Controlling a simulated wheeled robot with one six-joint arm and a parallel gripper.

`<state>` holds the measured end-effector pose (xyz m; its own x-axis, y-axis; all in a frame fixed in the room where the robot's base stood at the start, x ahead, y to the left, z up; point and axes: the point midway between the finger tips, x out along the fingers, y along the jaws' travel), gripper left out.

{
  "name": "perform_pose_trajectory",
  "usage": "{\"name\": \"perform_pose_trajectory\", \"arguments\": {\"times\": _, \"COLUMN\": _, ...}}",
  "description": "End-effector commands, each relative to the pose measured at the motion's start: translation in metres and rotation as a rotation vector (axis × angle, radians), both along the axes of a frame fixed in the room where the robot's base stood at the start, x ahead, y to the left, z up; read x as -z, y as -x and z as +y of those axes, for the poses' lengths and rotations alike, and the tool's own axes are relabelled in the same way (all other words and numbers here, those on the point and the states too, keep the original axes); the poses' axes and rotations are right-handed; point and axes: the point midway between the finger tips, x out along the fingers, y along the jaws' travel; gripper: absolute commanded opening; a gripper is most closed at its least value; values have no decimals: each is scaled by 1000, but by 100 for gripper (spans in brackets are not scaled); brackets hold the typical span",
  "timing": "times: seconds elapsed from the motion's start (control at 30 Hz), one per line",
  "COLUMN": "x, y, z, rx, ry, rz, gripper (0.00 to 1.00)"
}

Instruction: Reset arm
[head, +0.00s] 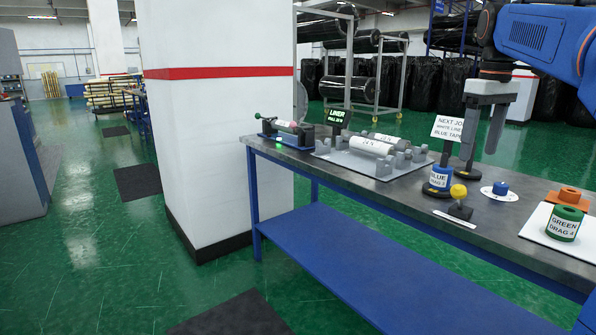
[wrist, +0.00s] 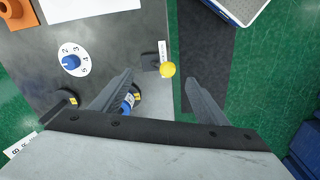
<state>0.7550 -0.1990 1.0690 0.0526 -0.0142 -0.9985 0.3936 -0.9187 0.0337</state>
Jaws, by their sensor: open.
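My gripper (head: 479,155) hangs from my blue arm at the upper right of the head view, pointing down above the workbench (head: 334,196). Its two grey fingers are apart with nothing between them. The wrist view shows the fingers (wrist: 159,76) spread over the bench edge. A yellow ball knob (head: 458,191) on a dark base stands on the bench below; in the wrist view the knob (wrist: 168,69) appears just beyond the fingertips. A blue spool (head: 440,177) labelled "BLUE DRAG" stands near it; in the wrist view the left finger partly hides the spool (wrist: 127,104).
On the bench are a numbered dial (head: 500,191), a green spool (head: 565,223), an orange block (head: 568,196), a sign (head: 459,128), and white rolls (head: 370,146) on a grey holder. A pillar (head: 222,150) rises beyond.

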Motion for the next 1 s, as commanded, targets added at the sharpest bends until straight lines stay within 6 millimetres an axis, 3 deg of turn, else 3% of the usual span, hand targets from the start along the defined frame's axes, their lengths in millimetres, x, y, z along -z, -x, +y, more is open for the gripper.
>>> {"name": "perform_pose_trajectory", "arguments": {"times": 0.23, "x": 28, "y": 39, "z": 30, "rx": 56, "ry": 6, "rz": -55, "gripper": 68}}
{"name": "perform_pose_trajectory", "arguments": {"times": 0.47, "x": 77, "y": 90, "z": 63, "rx": 134, "ry": 1, "rz": -126, "gripper": 68}}
{"name": "perform_pose_trajectory", "arguments": {"times": 0.77, "x": 156, "y": 161, "z": 97, "rx": 236, "ry": -25, "rz": -222, "gripper": 68}}
{"name": "perform_pose_trajectory", "arguments": {"times": 1.0, "x": 231, "y": 217, "z": 117, "rx": 314, "ry": -61, "rz": -296, "gripper": 68}}
